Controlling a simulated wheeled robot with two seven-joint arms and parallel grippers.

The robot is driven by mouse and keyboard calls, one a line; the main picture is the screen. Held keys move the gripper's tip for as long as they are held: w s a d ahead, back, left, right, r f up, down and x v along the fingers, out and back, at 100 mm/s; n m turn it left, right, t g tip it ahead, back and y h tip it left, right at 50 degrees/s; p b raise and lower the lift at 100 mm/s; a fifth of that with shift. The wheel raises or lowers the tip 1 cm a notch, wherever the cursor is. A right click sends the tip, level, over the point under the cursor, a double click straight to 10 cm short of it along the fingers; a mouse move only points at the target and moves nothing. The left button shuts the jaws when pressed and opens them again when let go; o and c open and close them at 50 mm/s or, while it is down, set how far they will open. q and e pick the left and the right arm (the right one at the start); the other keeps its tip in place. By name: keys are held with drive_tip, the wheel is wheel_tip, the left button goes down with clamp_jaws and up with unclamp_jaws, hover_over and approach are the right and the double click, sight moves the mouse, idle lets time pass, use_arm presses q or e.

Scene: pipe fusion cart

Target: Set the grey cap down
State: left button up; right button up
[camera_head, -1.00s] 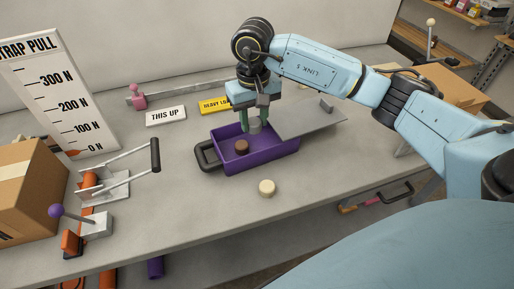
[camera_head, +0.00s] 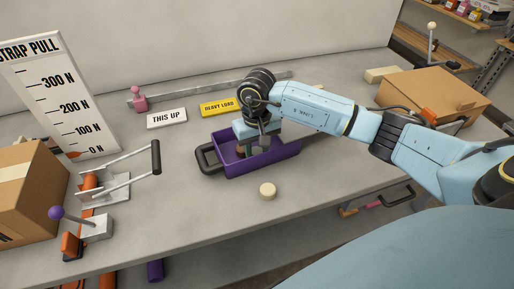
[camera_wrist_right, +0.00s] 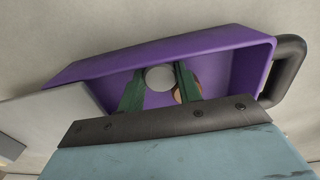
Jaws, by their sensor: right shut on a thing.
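The grey cap (camera_wrist_right: 160,77) is held between the two green fingers of my right gripper (camera_wrist_right: 160,84), which is shut on it. In the head view my right gripper (camera_head: 253,150) is down inside the purple tray (camera_head: 268,164), and its fingers and wrist hide most of the cap. I cannot tell whether the cap touches the tray floor. A brown cap (camera_wrist_right: 184,94) is in the tray, close beside one finger and partly hidden by it. My left gripper is not in view.
A cream cap (camera_head: 267,191) sits on the table in front of the tray. The tray's black handle (camera_head: 207,161) sticks out to the left. A pale flat plate (camera_wrist_right: 38,115) lies at one tray end. Signs (camera_head: 166,118) stand behind; a lever fixture (camera_head: 105,185) is left.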

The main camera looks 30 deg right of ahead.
sight(257, 151)
drive_tip(key=shift+f, duration=0.15)
drive_tip(key=o, duration=1)
wheel_tip(257, 151, up, 12)
drive_tip(key=shift+r, duration=0.2)
